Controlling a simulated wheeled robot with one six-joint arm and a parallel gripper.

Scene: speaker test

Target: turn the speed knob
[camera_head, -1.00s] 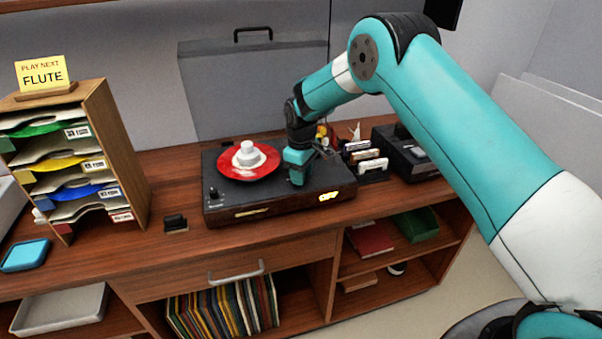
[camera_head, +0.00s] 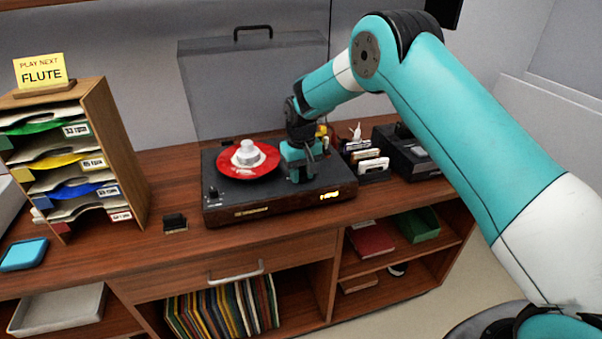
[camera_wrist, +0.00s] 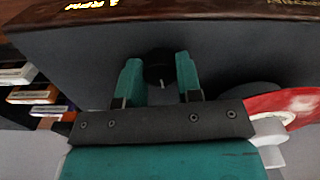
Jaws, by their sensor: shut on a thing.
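The turntable (camera_head: 222,208) is a dark box on the wooden cabinet, with a red record (camera_head: 232,170) and white centre piece on top. My gripper (camera_head: 304,174) points down over its right part. In the wrist view my gripper's teal fingers (camera_wrist: 160,76) are shut on the black speed knob (camera_wrist: 159,62), one on each side. A pale mark shows on the knob. In the head view my gripper hides the knob. A lit yellow readout (camera_head: 330,196) on the turntable's front seems to end in "RPM"; its first part is unclear.
A yellow "FLUTE" sign (camera_head: 40,71) stands on a wooden sorter (camera_head: 118,150) with coloured, labelled sleeves at left. Cassettes (camera_head: 372,166) and a black device (camera_head: 412,160) stand close right of the turntable. A grey lid (camera_head: 235,95) is behind.

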